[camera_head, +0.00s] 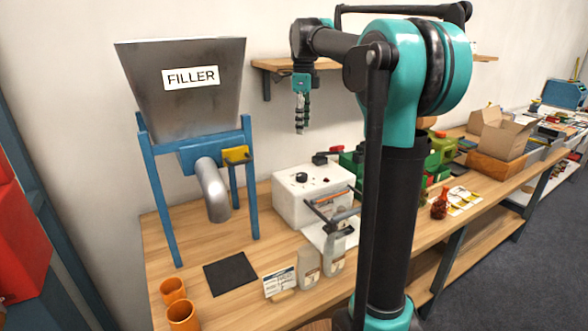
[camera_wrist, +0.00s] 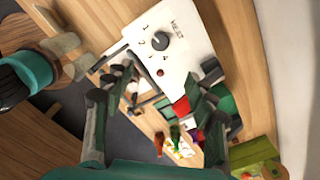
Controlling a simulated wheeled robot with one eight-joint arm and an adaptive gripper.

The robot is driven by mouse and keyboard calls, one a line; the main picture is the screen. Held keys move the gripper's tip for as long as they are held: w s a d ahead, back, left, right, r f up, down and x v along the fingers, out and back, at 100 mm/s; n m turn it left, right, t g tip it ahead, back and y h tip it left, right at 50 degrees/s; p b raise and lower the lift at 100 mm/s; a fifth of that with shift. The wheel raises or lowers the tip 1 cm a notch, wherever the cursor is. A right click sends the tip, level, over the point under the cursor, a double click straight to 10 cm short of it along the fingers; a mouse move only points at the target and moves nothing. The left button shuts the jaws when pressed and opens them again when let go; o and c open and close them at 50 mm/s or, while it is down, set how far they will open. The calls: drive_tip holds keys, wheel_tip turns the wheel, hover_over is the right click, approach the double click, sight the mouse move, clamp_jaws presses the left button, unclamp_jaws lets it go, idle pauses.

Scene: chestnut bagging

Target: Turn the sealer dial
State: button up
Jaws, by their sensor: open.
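The sealer (camera_head: 283,190) is a white box on the wooden bench, below my gripper. In the wrist view its white face (camera_wrist: 183,22) shows a HEAT label and numbers. The dial (camera_wrist: 160,41) is a dark round knob with a pale pointer mark. It also shows on the sealer's top in the head view (camera_head: 301,177). A red button (camera_wrist: 161,72) sits near it. My gripper (camera_head: 300,127) hangs fingers down in the air above the sealer, apart from the dial. In the wrist view its fingers (camera_wrist: 162,88) are spread, with nothing held between them.
The filler hopper (camera_head: 190,95) stands on blue legs at the left. Orange cups (camera_head: 183,315) and a dark mat (camera_head: 231,273) are at the front left.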

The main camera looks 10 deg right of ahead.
sight(302, 174)
wheel_tip(302, 174, down, 17)
drive_tip(key=shift+f, duration=0.1)
idle(0.5)
drive_tip(key=c, duration=1.2)
drive_tip(key=shift+o, duration=0.2)
